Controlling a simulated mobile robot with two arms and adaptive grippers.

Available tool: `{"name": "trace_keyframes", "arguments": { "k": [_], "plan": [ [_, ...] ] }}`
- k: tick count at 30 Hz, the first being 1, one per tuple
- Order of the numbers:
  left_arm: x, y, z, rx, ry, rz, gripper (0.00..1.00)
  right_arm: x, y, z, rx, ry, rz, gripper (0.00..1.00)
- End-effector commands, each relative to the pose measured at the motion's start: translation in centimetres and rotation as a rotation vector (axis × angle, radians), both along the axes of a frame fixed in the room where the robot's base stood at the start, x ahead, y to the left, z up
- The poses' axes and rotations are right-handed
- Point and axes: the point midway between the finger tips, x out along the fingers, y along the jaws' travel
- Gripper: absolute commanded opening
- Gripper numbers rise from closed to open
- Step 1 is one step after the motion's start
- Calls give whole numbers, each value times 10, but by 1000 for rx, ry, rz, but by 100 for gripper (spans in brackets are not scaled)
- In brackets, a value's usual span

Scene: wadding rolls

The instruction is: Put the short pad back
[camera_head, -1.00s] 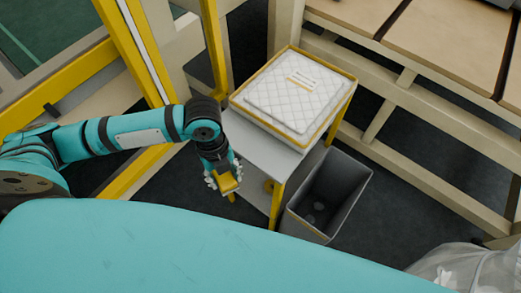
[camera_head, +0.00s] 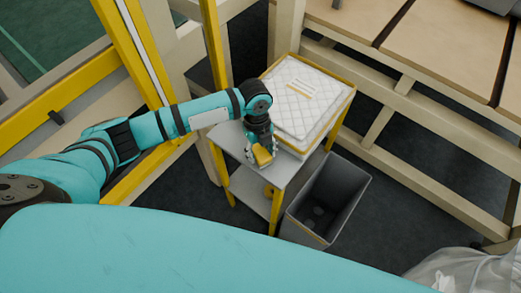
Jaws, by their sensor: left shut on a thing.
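A white quilted pad (camera_head: 303,93) with a small printed label lies in a yellow-rimmed tray (camera_head: 338,79) on a grey cart. I cannot tell whether it is the short pad. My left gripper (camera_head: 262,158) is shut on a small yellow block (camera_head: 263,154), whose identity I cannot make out. It is above the cart's bare grey top (camera_head: 233,142), close to the tray's left front corner. I cannot tell whether the block touches the cart top. My right gripper is out of view.
A dark grey open bin (camera_head: 325,200) stands on the floor right of the cart. Yellow posts and a beige frame stand behind and left. A beige bench (camera_head: 440,45) is at the right. Clear plastic (camera_head: 460,268) shows at lower right.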

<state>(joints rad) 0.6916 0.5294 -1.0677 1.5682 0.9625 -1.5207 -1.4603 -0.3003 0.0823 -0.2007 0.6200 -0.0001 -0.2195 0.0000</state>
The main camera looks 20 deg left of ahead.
Motion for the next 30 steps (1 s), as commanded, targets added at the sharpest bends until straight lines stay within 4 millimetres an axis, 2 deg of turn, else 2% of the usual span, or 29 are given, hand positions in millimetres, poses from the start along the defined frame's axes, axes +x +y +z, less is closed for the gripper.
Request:
{"name": "trace_keyframes", "arguments": {
  "k": [11, 12, 17, 25, 30],
  "plan": [
    [0, 0, -6, 0, 0, 0, 15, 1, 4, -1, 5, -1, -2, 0],
    [0, 0, -6, 0, -1, 0, 49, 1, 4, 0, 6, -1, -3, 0],
    [0, 0, -5, 0, -1, -1, 68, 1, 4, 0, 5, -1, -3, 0],
    [0, 0, -4, 0, -1, -1, 68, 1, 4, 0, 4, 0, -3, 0],
    [3, 2, 13, -1, -5, -1, 68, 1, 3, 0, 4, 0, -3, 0]
  ]
}}
